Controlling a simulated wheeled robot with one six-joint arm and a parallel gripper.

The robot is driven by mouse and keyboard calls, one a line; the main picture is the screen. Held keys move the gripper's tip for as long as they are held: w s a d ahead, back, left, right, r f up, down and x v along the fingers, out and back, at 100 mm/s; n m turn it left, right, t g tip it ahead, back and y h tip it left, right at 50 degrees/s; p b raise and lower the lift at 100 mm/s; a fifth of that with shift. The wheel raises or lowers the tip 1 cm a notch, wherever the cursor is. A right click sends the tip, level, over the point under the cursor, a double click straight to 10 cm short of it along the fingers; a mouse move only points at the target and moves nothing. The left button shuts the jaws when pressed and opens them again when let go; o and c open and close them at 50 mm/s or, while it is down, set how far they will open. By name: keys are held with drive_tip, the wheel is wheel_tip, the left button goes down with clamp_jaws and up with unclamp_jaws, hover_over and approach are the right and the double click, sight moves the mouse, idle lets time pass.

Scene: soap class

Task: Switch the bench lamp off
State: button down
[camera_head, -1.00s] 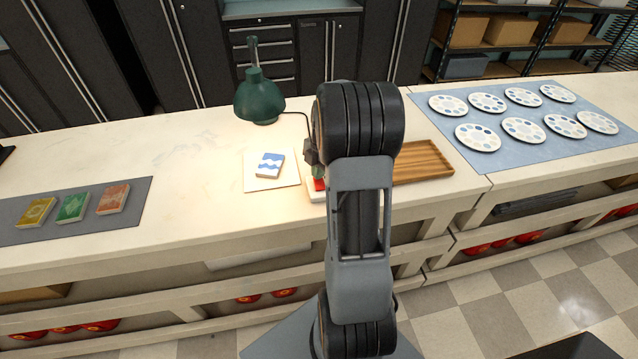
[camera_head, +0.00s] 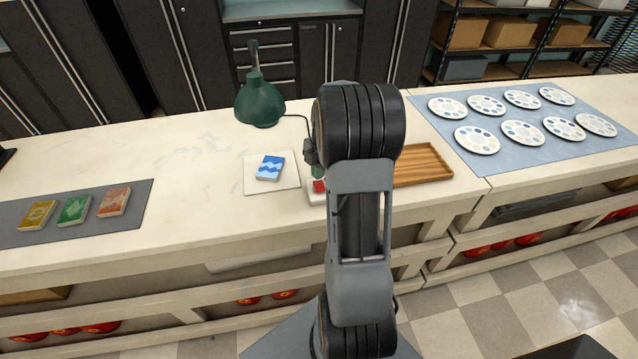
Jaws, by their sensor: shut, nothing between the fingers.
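The green bench lamp (camera_head: 259,103) stands at the back of the bench, and its light is off. A dark cord runs from it to the right and passes behind my arm. A switch box with a red button (camera_head: 319,186) sits on the bench, partly hidden by my arm. I cannot tell whether the tips touch the button.
A blue-and-white soap bar (camera_head: 270,167) lies on a pale square sheet (camera_head: 288,182) left of the switch. A wooden tray (camera_head: 424,165) is right of my arm. Several soap bars lie on a grey mat (camera_head: 140,202) at left. Several round palettes lie on a blue mat (camera_head: 470,150).

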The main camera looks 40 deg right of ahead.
sight(319, 189)
drive_tip(key=shift+r+p, duration=1.45)
drive_tip(key=shift+r, duration=1.15)
drive_tip(key=m, duration=0.2)
drive_tip(key=shift+f+m, duration=0.1)
drive_tip(key=shift+m, duration=0.3)
drive_tip(key=m, duration=0.2)
drive_tip(key=s+a+m, duration=0.1)
drive_tip(key=m, duration=0.2)
drive_tip(key=s+m, duration=0.1)
drive_tip(key=m, duration=0.2)
drive_tip(key=shift+s+a+f, duration=0.25)
drive_tip(key=shift+a+f, duration=0.05)
drive_tip(key=shift+a, duration=0.05)
drive_tip(key=s+a+r+m+t+h, duration=0.1)
drive_tip(key=s+a+r+m, duration=0.3)
drive_tip(key=a, duration=0.5)
drive_tip(key=s+a+r+m+t, duration=0.3)
drive_tip(key=s+a+r, duration=0.3)
drive_tip(key=a, duration=0.4)
drive_tip(key=shift+r+m+t+h, duration=0.4)
drive_tip(key=shift+r+m, duration=0.1)
drive_tip(key=shift+r, duration=0.1)
